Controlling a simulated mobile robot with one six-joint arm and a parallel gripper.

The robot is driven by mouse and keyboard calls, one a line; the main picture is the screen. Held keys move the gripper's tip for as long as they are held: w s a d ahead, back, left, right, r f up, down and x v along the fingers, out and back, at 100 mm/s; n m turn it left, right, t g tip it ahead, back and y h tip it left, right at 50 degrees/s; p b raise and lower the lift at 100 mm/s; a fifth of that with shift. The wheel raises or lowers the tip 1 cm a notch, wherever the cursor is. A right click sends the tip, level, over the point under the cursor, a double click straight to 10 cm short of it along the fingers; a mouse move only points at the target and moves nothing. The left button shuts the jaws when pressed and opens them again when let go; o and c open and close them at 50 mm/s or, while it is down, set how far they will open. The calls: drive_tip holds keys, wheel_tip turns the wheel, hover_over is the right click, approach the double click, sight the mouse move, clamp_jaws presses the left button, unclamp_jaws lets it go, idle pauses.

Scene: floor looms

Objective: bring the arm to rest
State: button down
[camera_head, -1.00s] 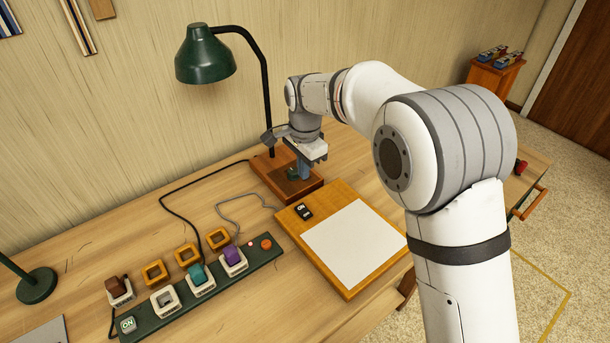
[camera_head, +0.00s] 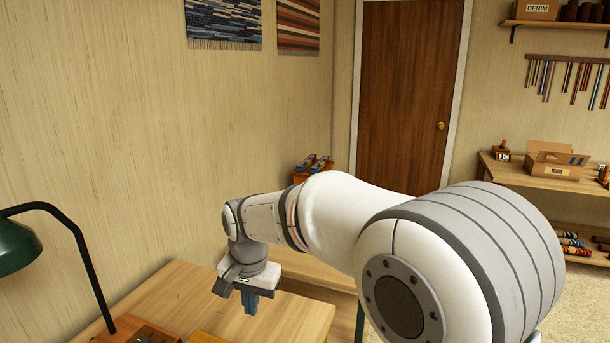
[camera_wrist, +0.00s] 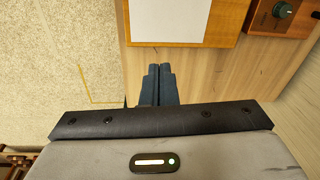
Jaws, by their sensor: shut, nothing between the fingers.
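My gripper (camera_head: 250,304) hangs at the end of my bent arm, pointing down over the right part of the wooden desk (camera_head: 185,292). Its two blue-grey fingers are together with nothing between them. In the wrist view my gripper (camera_wrist: 160,70) shows its fingers side by side above the bare desk top, close to the desk's edge. The fingers look clear of the desk surface and of the things on it.
The green lamp (camera_head: 15,247) stands at left. A door (camera_head: 410,80) and a bench with an open box (camera_head: 555,160) are behind.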

drive_tip(key=s+d+r+n, duration=0.1)
drive_tip(key=s+d, duration=0.2)
drive_tip(key=d, duration=0.4)
drive_tip(key=s+d+r, duration=0.1)
drive_tip(key=s+d, duration=0.1)
drive_tip(key=d, duration=0.6)
drive_tip(key=s+d+f+n+t, duration=0.1)
drive_tip(key=s+d+f, duration=0.1)
drive_tip(key=s+d, duration=0.9)
drive_tip(key=shift+s+d+f+n+t+h, duration=0.2)
drive_tip(key=shift+s+f+n+t+h, duration=0.1)
drive_tip(key=shift+s, duration=0.2)
drive_tip(key=shift+s, duration=0.1)
